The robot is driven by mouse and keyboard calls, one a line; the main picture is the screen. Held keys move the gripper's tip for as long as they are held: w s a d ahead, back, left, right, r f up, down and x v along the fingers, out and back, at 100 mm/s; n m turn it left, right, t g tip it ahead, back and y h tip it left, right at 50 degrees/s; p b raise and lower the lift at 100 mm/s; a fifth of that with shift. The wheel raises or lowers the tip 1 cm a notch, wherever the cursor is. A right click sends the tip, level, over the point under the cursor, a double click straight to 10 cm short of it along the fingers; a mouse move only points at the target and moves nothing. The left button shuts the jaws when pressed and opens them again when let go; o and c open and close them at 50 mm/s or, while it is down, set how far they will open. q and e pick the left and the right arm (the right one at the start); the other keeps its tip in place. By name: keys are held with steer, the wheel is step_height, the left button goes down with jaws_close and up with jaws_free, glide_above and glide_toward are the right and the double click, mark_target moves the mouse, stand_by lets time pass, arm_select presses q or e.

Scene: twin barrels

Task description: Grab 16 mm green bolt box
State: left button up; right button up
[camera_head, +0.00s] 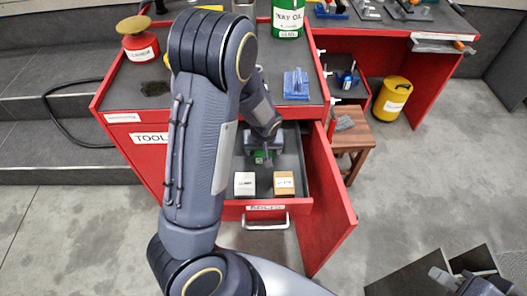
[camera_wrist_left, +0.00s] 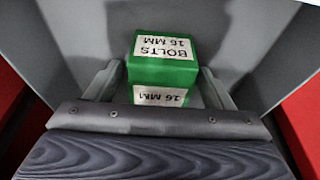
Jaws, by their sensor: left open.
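The green 16 mm bolt box (camera_wrist_left: 163,70) sits on the grey floor of an open drawer, with white labels reading "BOLTS 16 MM". In the head view only a small part of the green box (camera_head: 259,157) shows; my left gripper (camera_head: 265,156) hides the rest. In the left wrist view my left gripper's fingers (camera_wrist_left: 160,84) are open, one on each side of the box, with a visible gap at each side. My right gripper (camera_head: 458,283) is at the bottom right, far from the drawer; its jaws are not clear.
A white box (camera_head: 245,184) and an orange-brown box (camera_head: 284,183) stand in the drawer's front part. The drawer (camera_head: 266,203) has grey inner walls and a red side panel at right (camera_head: 328,205). A wooden stool (camera_head: 352,140) stands to its right.

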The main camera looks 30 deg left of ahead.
arm_select(q)
steer(key=shift+f, duration=0.25)
steer(key=shift+r, duration=0.1)
steer(key=c, duration=1.3)
